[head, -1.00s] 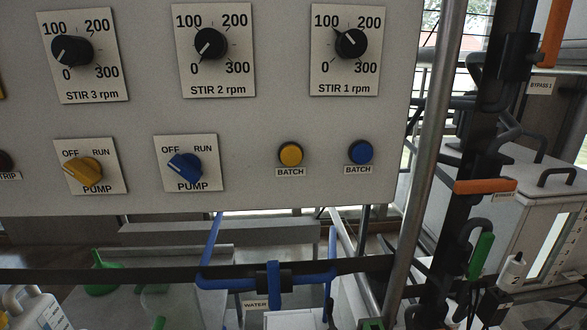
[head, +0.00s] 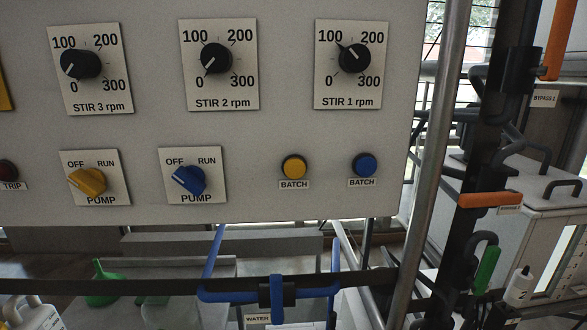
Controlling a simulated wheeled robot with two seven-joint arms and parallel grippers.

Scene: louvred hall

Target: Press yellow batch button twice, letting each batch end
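The yellow batch button (head: 294,167) is a round yellow cap in a dark ring on the grey control panel (head: 240,140), above a label reading BATCH. A blue batch button (head: 363,165) with the same label sits to its right. Neither of my grippers shows in the head view, and nothing touches or covers the buttons. I see no lit lamp or readout that tells whether a batch is running.
Yellow (head: 88,181) and blue (head: 188,179) pump knobs sit left of the buttons, with stir dials (head: 216,58) above. A steel post (head: 437,150) stands right of the panel. Blue pipes (head: 225,296) and a green funnel (head: 104,285) are below.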

